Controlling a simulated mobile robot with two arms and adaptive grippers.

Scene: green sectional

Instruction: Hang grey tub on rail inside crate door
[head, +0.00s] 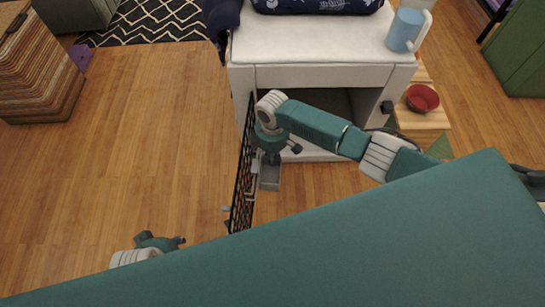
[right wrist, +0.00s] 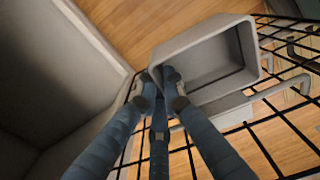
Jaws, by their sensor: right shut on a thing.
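The grey tub (head: 270,177) hangs below my right gripper (head: 272,155), just right of the open wire crate door (head: 243,180). In the right wrist view the fingers (right wrist: 160,88) are shut on the near edge of the tub (right wrist: 252,45), which looks empty and tilted. The wire door (right wrist: 275,130) runs close behind and beside the tub. A grey rail (right wrist: 222,112) runs along the door, close to the tub; I cannot tell whether they touch. My left gripper (head: 165,242) is low at left, away from the door; its jaw opening is unclear.
The white crate (head: 320,77) stands open behind the door, its pale side (right wrist: 60,75) close on the left in the wrist view. A blue mug (head: 403,31) stands on top. A red bowl (head: 422,98) sits on a wooden stand at right. The floor left of the door is clear.

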